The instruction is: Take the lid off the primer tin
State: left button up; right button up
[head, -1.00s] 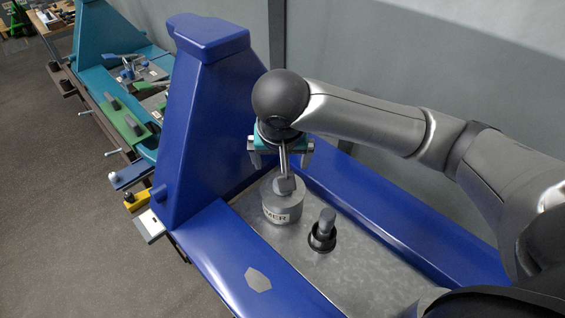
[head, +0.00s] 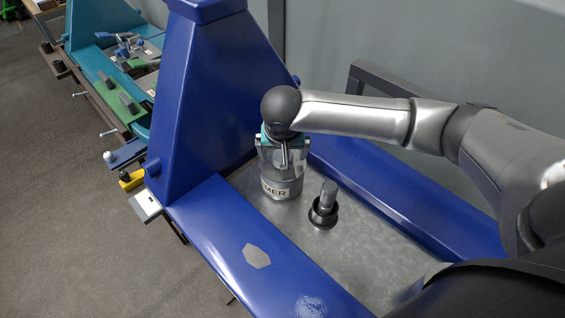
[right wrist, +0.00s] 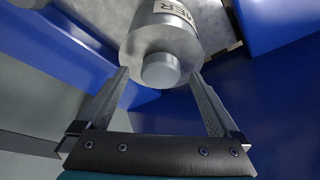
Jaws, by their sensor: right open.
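The primer tin (head: 280,190) is a grey cylinder with a label reading "MER" in part. It stands upright on the metal plate inside the blue frame. Its lid (right wrist: 165,42) has a round knob (right wrist: 160,70) and sits on the tin in the right wrist view. My right gripper (head: 283,165) is over the top of the tin. In the right wrist view its two fingers (right wrist: 161,78) are apart, one on each side of the knob, with gaps between them and it. My left gripper is not in view.
A black round holder with a grey cylindrical piece (head: 324,207) stands on the plate (head: 345,255), just right of the tin. A tall blue upright (head: 205,100) rises to the left. A blue rail (head: 235,240) runs along the front.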

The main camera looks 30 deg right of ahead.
jog(key=shift+w+d+f, duration=0.1)
jog(key=shift+w+f, duration=0.15)
jog(key=shift+f, duration=0.35)
jog(key=c, duration=1.5)
